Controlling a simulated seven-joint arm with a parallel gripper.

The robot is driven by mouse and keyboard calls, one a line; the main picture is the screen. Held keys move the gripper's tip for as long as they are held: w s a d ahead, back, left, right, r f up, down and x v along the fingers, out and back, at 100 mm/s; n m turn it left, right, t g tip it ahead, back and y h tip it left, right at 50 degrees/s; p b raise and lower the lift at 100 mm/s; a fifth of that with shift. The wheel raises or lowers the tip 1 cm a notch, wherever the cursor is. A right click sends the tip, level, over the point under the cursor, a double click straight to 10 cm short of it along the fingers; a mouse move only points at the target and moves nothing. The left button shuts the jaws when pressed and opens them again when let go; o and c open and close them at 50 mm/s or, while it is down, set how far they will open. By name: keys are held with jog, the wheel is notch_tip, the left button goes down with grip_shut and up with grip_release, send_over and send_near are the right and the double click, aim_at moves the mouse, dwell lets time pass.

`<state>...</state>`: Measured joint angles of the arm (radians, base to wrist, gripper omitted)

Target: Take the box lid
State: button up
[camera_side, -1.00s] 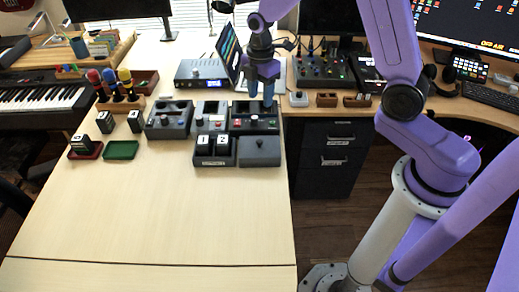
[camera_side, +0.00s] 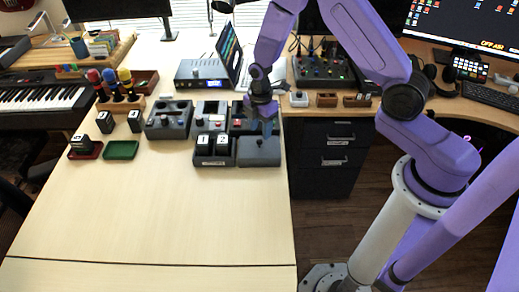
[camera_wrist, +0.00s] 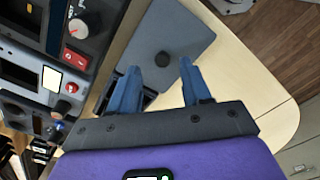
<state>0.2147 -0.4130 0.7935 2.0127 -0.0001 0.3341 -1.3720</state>
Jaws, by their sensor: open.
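Blocks marked 1 and 2 (camera_side: 212,145) sit in the box's left part. Several grey control panels (camera_side: 168,120) stand behind. A green tray (camera_side: 121,150) and a red tray (camera_side: 85,151) lie to the left. The front of the table (camera_side: 170,215) is clear.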

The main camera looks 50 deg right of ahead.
aim_at(260, 141)
jog(key=f, duration=0.3)
jog(key=shift+s+a+f, duration=0.15)
jog(key=shift+a, duration=0.2)
jog(key=shift+f, duration=0.8)
grip_shut()
